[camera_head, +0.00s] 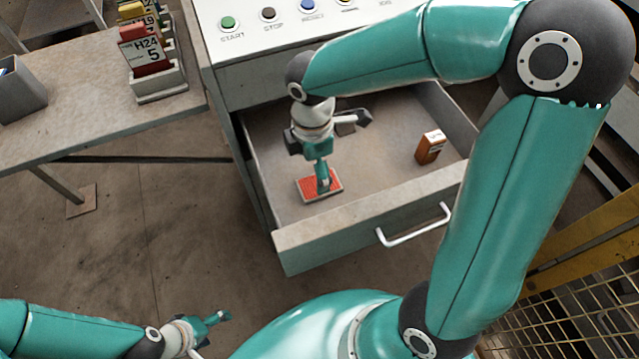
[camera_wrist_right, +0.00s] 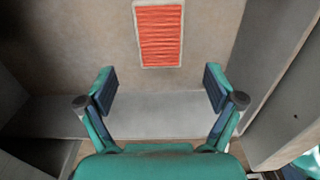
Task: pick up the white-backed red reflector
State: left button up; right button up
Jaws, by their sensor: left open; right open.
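The red reflector (camera_head: 306,187) with a white border lies flat on the floor of an open drawer (camera_head: 345,226), near its left side. In the right wrist view the reflector (camera_wrist_right: 160,36) shows at the top centre, ahead of the fingers and between their lines. My right gripper (camera_head: 322,180) reaches down into the drawer over the reflector and hides part of it. In the right wrist view my right gripper (camera_wrist_right: 160,90) is open, with nothing between its fingers. My left gripper (camera_head: 218,318) is open and empty at the lower left, away from the drawer.
A small brown-orange box (camera_head: 430,147) stands in the drawer at right. The drawer has a white handle (camera_head: 414,227) in front and walls around it. A control panel (camera_head: 290,30) with buttons is above. A table (camera_head: 95,115) with card holders stands at left.

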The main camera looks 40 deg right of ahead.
aim_at(311, 187)
jog(key=shift+a+f, duration=0.15)
jog(key=shift+f, duration=1.4)
jog(key=shift+a+f, duration=0.15)
jog(key=shift+f, duration=1.4)
jog(key=c, duration=1.2)
jog(key=shift+c, duration=0.3)
jog(key=shift+r, duration=0.15)
